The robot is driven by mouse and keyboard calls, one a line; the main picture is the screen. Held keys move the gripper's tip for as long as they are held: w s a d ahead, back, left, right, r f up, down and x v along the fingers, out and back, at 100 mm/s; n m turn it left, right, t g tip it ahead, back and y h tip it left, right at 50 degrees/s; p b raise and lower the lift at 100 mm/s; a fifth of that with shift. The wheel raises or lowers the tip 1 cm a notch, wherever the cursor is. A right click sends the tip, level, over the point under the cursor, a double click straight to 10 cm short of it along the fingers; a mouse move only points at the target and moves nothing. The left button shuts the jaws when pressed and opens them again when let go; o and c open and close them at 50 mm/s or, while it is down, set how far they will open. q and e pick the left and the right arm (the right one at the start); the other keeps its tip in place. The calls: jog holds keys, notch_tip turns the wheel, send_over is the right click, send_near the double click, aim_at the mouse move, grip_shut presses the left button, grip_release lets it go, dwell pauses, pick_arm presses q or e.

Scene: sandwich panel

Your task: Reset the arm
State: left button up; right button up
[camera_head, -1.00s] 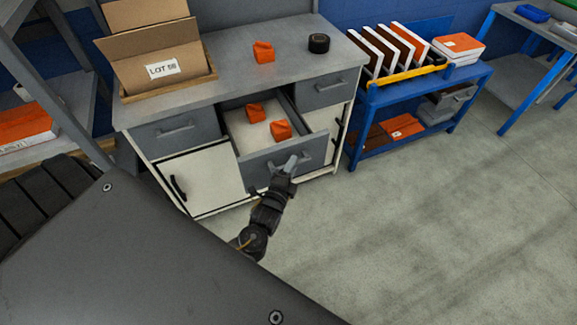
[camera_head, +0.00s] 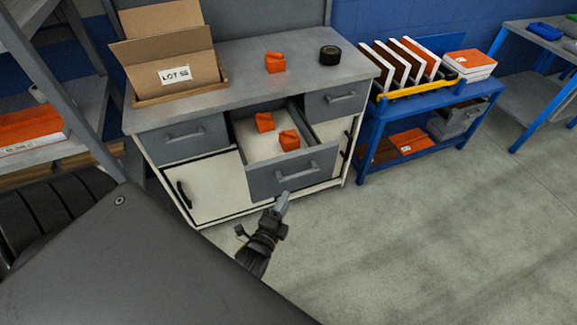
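My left gripper (camera_head: 283,203) is in front of the desk, just below the open middle drawer (camera_head: 290,175) in the picture, apart from its handle (camera_head: 297,173). Its light grey fingers overlap from this angle, so I cannot tell whether they are open or shut. Nothing shows in them. In the drawer lie two orange objects, one at the back (camera_head: 264,122) and one near the front (camera_head: 289,140). My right gripper is not in view.
On the desk top (camera_head: 240,75) are an open cardboard box (camera_head: 170,75), an orange object (camera_head: 275,63) and a black roll (camera_head: 330,55). A blue cart (camera_head: 375,135) with upright panels (camera_head: 400,65) stands to the right. The floor (camera_head: 430,230) in front is clear.

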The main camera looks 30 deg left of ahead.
pick_arm(q)
jog(key=shift+s, duration=0.3)
dwell(0.4)
jog(key=s+d+f+n+g+h, duration=0.1)
jog(key=s+f+n+g, duration=0.35)
jog(key=f, duration=0.85)
jog(key=s+d+f+n+g+h, duration=0.1)
jog(key=s+f+n+g+h, duration=0.25)
jog(key=f, duration=0.85)
jog(key=s+a+f+n+g, duration=0.1)
jog(key=s+f+g, duration=0.3)
jog(key=s+f, duration=0.5)
jog(key=s+a+f+n+g+y, duration=0.1)
jog(key=s+f+n+g, duration=0.3)
jog(key=s+f, duration=0.5)
jog(key=s, duration=0.7)
jog(key=shift+s+a+n+g, duration=0.3)
jog(key=shift+a+g, duration=0.1)
